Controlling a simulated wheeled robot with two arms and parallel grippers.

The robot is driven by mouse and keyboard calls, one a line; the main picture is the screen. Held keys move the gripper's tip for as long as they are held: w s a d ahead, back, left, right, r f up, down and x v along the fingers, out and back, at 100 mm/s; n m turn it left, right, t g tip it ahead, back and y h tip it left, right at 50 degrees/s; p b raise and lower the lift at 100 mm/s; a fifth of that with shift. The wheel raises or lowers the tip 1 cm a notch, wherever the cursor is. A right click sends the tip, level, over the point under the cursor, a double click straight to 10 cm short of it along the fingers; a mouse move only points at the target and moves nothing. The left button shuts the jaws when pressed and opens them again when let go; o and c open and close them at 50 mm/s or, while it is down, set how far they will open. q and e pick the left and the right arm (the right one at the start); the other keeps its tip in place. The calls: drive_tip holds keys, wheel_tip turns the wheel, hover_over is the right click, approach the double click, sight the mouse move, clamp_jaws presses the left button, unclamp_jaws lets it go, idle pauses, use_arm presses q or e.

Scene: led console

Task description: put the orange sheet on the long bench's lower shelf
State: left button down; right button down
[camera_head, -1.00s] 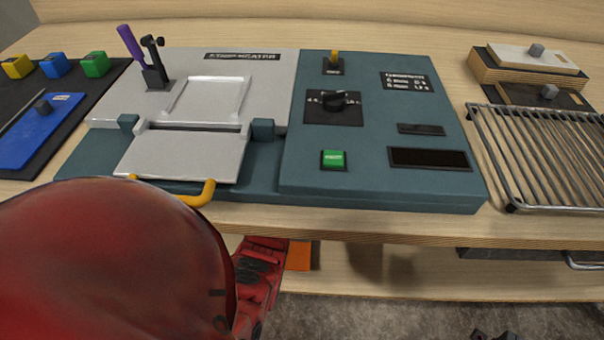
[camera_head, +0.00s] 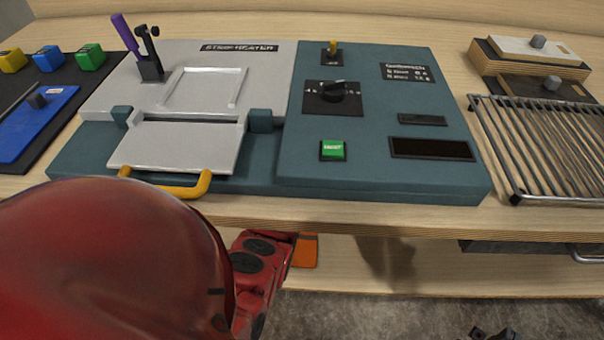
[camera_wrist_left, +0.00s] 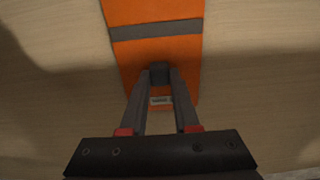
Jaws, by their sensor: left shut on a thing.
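The orange sheet (camera_wrist_left: 155,65) with a grey band across it shows in the left wrist view, over a pale wooden surface. My left gripper (camera_wrist_left: 159,75) is shut on a small dark grip on the sheet, above a small white label. In the head view part of the orange sheet (camera_head: 305,251) shows at the long bench's lower shelf (camera_head: 425,272), just right of my red left arm. The arm hides the left gripper there. I cannot tell whether the sheet rests on the shelf or is just above it. My right gripper (camera_head: 492,334) shows only as a dark tip at the bottom edge.
The bench top carries a teal strip heater console (camera_head: 385,130) with a yellow-handled flap (camera_head: 175,150). A metal rack (camera_head: 540,150) stands at the right. A drawer or tray (camera_head: 520,248) hangs under the bench at right. The shelf's middle is clear.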

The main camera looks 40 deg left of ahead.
use_arm(q)
drive_tip(key=c, duration=0.7)
unclamp_jaws()
drive_tip(key=shift+f, duration=0.1)
drive_tip(key=shift+o, duration=0.2)
